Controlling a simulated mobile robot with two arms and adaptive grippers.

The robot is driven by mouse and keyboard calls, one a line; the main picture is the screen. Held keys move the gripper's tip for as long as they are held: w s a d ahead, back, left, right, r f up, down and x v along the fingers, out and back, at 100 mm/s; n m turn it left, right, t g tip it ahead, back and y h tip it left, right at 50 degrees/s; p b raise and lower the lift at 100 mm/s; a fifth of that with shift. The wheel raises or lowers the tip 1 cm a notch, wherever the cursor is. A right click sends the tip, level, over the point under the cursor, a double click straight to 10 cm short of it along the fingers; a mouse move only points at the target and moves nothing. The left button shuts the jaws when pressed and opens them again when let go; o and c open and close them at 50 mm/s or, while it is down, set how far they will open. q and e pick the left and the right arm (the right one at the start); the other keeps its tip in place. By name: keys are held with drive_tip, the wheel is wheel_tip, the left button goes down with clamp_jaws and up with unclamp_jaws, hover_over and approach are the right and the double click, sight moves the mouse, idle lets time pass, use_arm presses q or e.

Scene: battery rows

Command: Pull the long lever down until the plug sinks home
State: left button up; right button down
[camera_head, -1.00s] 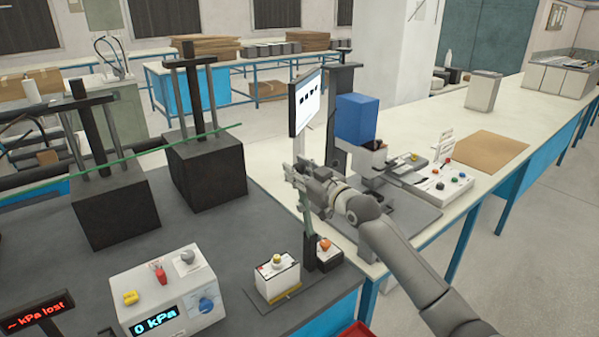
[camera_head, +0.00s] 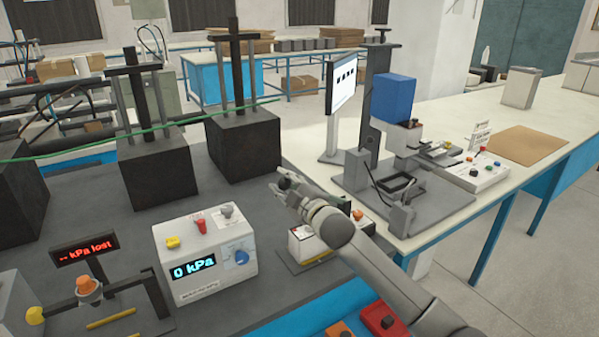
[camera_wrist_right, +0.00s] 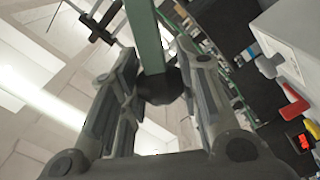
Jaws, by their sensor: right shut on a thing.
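My right gripper (camera_head: 284,187) is shut on the black ball knob (camera_wrist_right: 160,87) at the end of a green lever bar (camera_wrist_right: 145,35). The wrist view shows the knob between the two fingers. In the head view, the gripper is above the dark bench, up and left of a small white box (camera_head: 304,244). My arm and gripper hide most of the lever and its pivot there. A small dark unit with an orange top (camera_head: 358,214) shows just behind my forearm. I cannot tell which part is the plug. My left gripper is not in view.
A white pressure box reading 0 kPa (camera_head: 207,262) stands left of the gripper. Dark blocks with posts (camera_head: 243,145) stand behind. A screen (camera_head: 343,80) and a blue-topped press (camera_head: 393,100) stand behind right. Red and orange buttons (camera_head: 382,318) sit near the front edge.

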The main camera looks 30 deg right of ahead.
drive_tip(key=a+f+n+b, duration=0.4)
drive_tip(key=f+n+b, duration=0.3)
drive_tip(key=f, duration=0.7)
drive_tip(key=shift+s+b, duration=0.2)
drive_tip(key=shift+b, duration=0.1)
drive_tip(key=shift+f, duration=0.15)
drive_tip(key=c, duration=1)
unclamp_jaws()
drive_tip(key=shift+c, duration=0.2)
drive_tip(key=s, duration=1.2)
drive_tip(key=shift+d, duration=0.45)
